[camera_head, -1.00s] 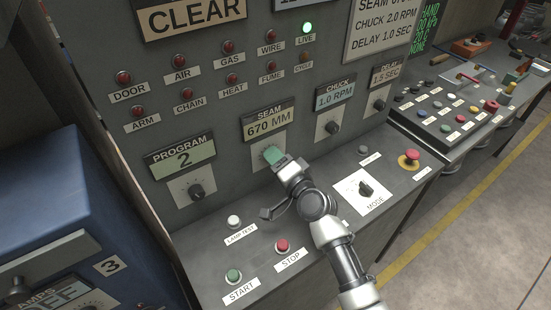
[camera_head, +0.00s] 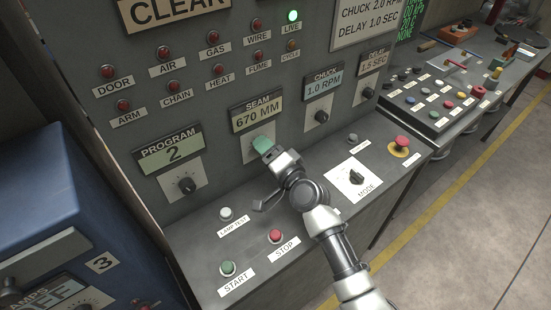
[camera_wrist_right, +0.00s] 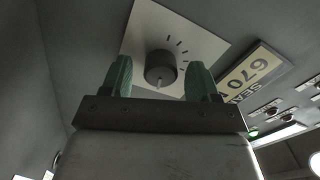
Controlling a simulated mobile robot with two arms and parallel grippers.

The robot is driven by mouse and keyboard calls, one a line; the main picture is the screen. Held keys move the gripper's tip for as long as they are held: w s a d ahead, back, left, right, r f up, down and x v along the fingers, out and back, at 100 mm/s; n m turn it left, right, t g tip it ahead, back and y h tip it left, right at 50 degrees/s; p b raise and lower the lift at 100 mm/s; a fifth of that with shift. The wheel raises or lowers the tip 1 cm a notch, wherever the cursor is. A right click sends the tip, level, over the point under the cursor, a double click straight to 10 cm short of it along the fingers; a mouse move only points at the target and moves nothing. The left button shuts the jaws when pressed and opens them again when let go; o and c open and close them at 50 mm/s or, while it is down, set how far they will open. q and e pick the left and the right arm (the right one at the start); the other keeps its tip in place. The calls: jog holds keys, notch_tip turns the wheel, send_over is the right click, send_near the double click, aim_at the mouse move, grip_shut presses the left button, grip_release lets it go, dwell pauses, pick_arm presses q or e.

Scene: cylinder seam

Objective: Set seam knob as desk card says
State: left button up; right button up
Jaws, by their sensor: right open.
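The SEAM display (camera_head: 257,117) reads 670 MM. Below it the seam knob is hidden behind my right gripper (camera_head: 262,146) in the head view. In the right wrist view the dark round seam knob (camera_wrist_right: 160,68) sits on a white plate (camera_wrist_right: 196,38) with tick marks. My right gripper's green fingers (camera_wrist_right: 161,80) are open, one on each side of the knob, with visible gaps. Whether the tips reach past the knob's face I cannot tell. The card (camera_head: 365,22) at the top shows CHUCK 2.0 RPM and DELAY 1.0 SEC; its upper part is cut off. My left gripper is not in view.
PROGRAM reads 2 (camera_head: 171,154), CHUCK 1.0 RPM (camera_head: 323,87), DELAY 1.5 SEC (camera_head: 376,67). On the ledge are the MODE knob (camera_head: 355,178), START button (camera_head: 228,268), STOP button (camera_head: 276,236), LAMP TEST button (camera_head: 226,214) and a red mushroom button (camera_head: 402,142). The LIVE lamp (camera_head: 293,15) glows green.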

jog(key=b+v, duration=0.1)
jog(key=v, duration=0.9)
jog(key=shift+s, duration=0.2)
jog(key=shift+d, duration=0.15)
